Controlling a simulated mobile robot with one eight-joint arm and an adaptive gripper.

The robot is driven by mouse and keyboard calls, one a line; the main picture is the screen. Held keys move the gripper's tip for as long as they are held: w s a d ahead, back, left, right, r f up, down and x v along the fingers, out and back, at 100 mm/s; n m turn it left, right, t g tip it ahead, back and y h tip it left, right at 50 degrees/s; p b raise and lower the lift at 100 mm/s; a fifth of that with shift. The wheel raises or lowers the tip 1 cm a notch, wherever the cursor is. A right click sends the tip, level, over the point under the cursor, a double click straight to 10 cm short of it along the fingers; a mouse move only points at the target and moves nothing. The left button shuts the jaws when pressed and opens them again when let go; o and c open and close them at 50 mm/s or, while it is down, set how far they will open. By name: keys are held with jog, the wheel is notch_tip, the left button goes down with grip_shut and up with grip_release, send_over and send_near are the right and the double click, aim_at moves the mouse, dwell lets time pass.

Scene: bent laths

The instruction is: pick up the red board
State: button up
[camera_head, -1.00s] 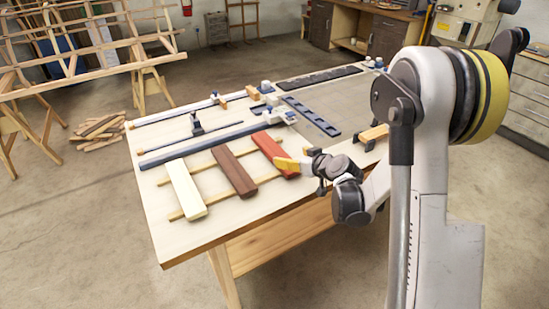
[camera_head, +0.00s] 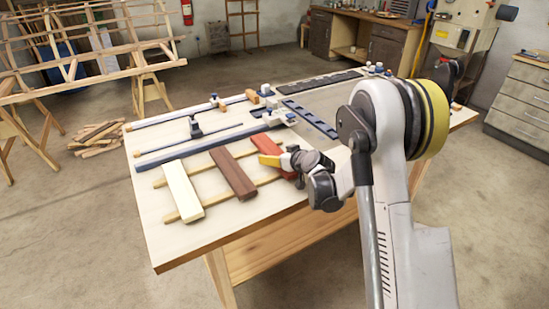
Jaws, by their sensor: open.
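The red board (camera_head: 267,145) lies on two thin wooden strips on the worktable, rightmost of three boards side by side. The near end of the board is partly hidden by the gripper.
A dark brown board (camera_head: 233,173) and a cream board (camera_head: 182,191) lie to the left on the same strips. Blue-grey bar clamps (camera_head: 200,145) lie behind the boards. The table's (camera_head: 225,222) front left area is clear.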

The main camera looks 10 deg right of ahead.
jog(key=c, duration=1.4)
jog(key=shift+r, duration=0.1)
